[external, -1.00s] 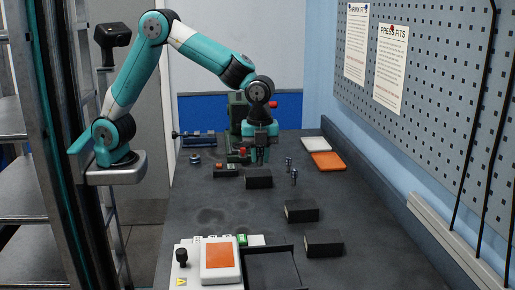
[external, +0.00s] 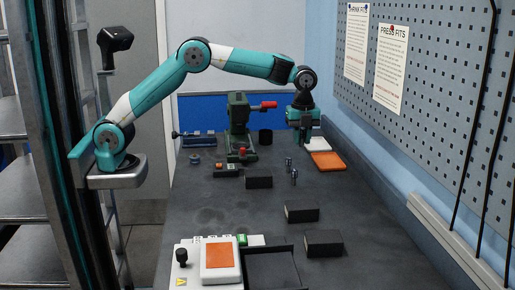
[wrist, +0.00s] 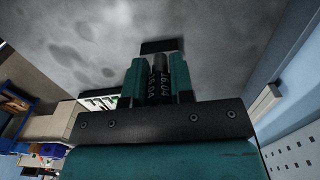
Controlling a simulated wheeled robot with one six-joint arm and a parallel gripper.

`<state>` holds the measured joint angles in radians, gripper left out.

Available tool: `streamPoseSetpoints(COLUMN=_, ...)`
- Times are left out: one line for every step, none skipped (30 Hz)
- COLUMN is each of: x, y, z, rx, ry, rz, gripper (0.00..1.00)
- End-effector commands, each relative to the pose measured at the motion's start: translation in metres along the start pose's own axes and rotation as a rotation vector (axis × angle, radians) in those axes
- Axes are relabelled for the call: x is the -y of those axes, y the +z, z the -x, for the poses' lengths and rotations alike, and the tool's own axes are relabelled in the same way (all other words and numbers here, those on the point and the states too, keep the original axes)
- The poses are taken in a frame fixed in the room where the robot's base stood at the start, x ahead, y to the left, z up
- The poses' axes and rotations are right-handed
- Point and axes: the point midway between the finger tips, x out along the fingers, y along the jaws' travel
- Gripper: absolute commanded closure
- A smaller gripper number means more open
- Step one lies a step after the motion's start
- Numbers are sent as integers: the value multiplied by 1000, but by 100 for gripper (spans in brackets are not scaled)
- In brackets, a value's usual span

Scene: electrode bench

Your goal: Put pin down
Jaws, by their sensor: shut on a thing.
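My gripper (external: 303,139) hangs pointing down at the back right of the bench in the external view, by the white tray (external: 318,141). In the wrist view my gripper (wrist: 158,82) has its teal fingers closed on a dark cylindrical pin (wrist: 160,66) with pale markings. The pin's lower end and its height over the bench are hard to tell. In the external view the fingers hide it. The orange tray (external: 328,161) lies just in front of the white one.
Two small metal pins (external: 293,177) stand mid-bench. Several black blocks (external: 259,182) lie along the bench. A green press (external: 239,130) with a red handle stands left of my gripper. A pegboard wall (external: 430,100) bounds the right side.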

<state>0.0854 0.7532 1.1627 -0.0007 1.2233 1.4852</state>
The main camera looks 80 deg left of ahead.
Motion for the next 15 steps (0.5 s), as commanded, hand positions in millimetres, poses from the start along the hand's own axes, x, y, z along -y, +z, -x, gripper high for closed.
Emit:
streamPoseSetpoints(x=-1, y=0, z=-15, rx=1, ry=8, rz=0, gripper=100)
streamPoseSetpoints(x=-1, y=0, z=-24, rx=1, ry=7, rz=0, gripper=100)
streamPoseSetpoints(x=-2, y=0, z=-35, rx=1, ry=8, rz=0, gripper=100)
streamPoseSetpoints(x=-1, y=0, z=-44, rx=1, ry=6, rz=0, gripper=100)
streamPoseSetpoints(x=-1, y=0, z=-52, rx=1, ry=6, rz=0, gripper=100)
streamPoseSetpoints(x=-2, y=0, z=-64, rx=1, ry=7, rz=0, gripper=100)
streamPoseSetpoints(x=-1, y=-1, z=-71, rx=1, ry=6, rz=0, gripper=100)
streamPoseSetpoints(x=-1, y=-1, z=-80, rx=0, ry=6, rz=0, gripper=100)
streamPoseSetpoints(x=-2, y=-1, z=-90, rx=0, ry=6, rz=0, gripper=100)
streamPoseSetpoints(x=-2, y=-1, z=-96, rx=0, ry=5, rz=0, gripper=100)
streamPoseSetpoints(x=-1, y=-1, z=-103, rx=0, ry=4, rz=0, gripper=100)
streamPoseSetpoints(x=-1, y=-1, z=-110, rx=0, ry=3, rz=0, gripper=100)
streamPoseSetpoints(x=-1, y=-1, z=-115, rx=0, ry=2, rz=0, gripper=100)
streamPoseSetpoints(x=-1, y=-1, z=-119, rx=0, ry=2, rz=0, gripper=100)
streamPoseSetpoints(x=-1, y=-1, z=-123, rx=0, ry=2, rz=0, gripper=100)
